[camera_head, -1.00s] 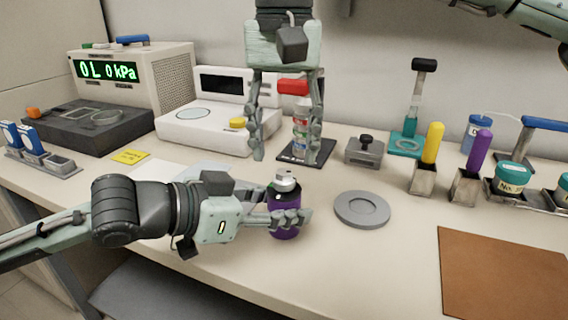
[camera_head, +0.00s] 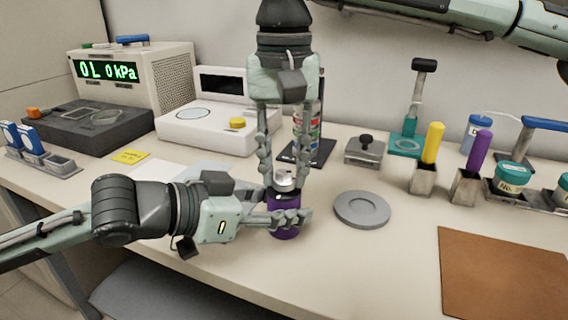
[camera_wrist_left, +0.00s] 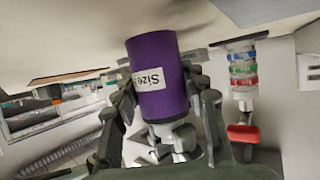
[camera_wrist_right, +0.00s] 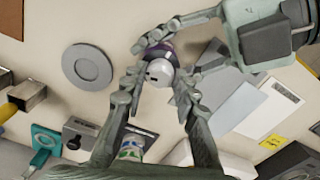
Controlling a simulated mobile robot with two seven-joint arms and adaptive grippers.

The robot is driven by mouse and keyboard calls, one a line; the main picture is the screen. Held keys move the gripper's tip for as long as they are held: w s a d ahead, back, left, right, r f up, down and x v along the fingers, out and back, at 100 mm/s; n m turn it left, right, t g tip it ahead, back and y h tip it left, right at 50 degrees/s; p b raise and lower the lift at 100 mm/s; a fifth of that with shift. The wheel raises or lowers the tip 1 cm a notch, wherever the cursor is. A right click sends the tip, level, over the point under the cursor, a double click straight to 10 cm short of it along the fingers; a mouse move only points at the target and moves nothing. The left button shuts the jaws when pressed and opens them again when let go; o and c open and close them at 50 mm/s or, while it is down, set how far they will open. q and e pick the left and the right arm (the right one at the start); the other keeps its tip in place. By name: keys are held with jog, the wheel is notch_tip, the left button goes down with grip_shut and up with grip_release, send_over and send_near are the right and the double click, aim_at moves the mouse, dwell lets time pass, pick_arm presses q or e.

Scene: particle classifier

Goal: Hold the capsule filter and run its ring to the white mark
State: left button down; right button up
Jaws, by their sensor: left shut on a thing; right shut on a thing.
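The capsule filter has a purple body (camera_head: 286,232) and a silver top (camera_head: 284,178) with a dark band below it. It stands upright on the bench. My left gripper (camera_head: 289,218) is shut around the purple body from the left. My right gripper (camera_head: 284,186) points down from above, its fingers shut on either side of the top. The left wrist view shows the purple body (camera_wrist_left: 160,75) with a "Size" label between the fingers. The right wrist view shows the silver top (camera_wrist_right: 160,70) between the fingertips. I cannot make out the white mark or ring clearly.
A grey round dish (camera_head: 362,209) lies just right of the filter. A column of coloured bands (camera_head: 308,130) stands behind my right gripper. A brown mat (camera_head: 505,275) lies at the front right. A white device (camera_head: 205,125) stands behind left.

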jog(key=shift+m, duration=0.3)
grip_shut()
jog(key=m, duration=0.9)
jog(key=shift+m, duration=0.3)
pick_arm(q)
jog(key=shift+f, duration=0.1)
pick_arm(e)
jog(key=m, duration=0.5)
jog(key=shift+m, duration=0.3)
pick_arm(q)
jog(key=shift+f, duration=0.1)
pick_arm(e)
jog(key=m, duration=0.4)
jog(key=shift+r+m, duration=0.15)
jog(key=shift+m, duration=0.25)
pick_arm(q)
jog(key=shift+f, duration=0.1)
pick_arm(e)
jog(key=shift+a, duration=0.1)
jog(key=o, duration=0.8)
grip_release()
jog(key=o, duration=0.3)
